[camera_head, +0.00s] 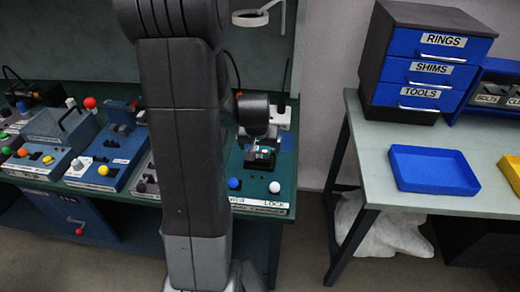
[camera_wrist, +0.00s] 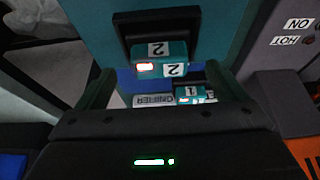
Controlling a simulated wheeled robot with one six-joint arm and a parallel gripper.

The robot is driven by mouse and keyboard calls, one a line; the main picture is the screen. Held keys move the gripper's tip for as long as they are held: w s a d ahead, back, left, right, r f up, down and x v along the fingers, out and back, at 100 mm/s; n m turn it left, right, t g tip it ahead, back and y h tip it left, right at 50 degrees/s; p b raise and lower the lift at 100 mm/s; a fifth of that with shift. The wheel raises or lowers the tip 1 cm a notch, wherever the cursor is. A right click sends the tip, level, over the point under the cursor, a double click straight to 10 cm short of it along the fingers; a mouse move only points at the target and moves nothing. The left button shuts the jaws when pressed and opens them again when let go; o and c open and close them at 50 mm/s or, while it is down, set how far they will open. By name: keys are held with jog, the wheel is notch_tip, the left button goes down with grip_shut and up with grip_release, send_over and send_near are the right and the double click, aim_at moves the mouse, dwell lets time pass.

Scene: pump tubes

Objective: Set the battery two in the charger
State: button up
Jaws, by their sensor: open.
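Battery two (camera_wrist: 146,56) is a teal block with "2" labels and a lit red indicator. In the wrist view it sits at a dark recess in a teal panel (camera_wrist: 224,22); I cannot tell how deep it is in. My gripper (camera_wrist: 160,74) is open, with one finger on each side of the battery and visible gaps between. A second teal block marked "1" (camera_wrist: 187,91) with a red light shows closer to my gripper's body. In the head view, my arm hides part of the green charger station (camera_head: 284,173), and the gripper is over it.
The station has a blue knob (camera_head: 233,183) and a white knob (camera_head: 274,188) at its front. Several other panels with coloured knobs (camera_head: 90,103) stand left. A side table (camera_head: 396,136) holds a blue drawer cabinet (camera_head: 415,75) and a blue tray (camera_head: 433,170).

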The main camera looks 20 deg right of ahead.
jog(key=v, duration=0.8)
jog(key=shift+r, duration=0.25)
jog(key=shift+s, duration=0.1)
dwell(0.8)
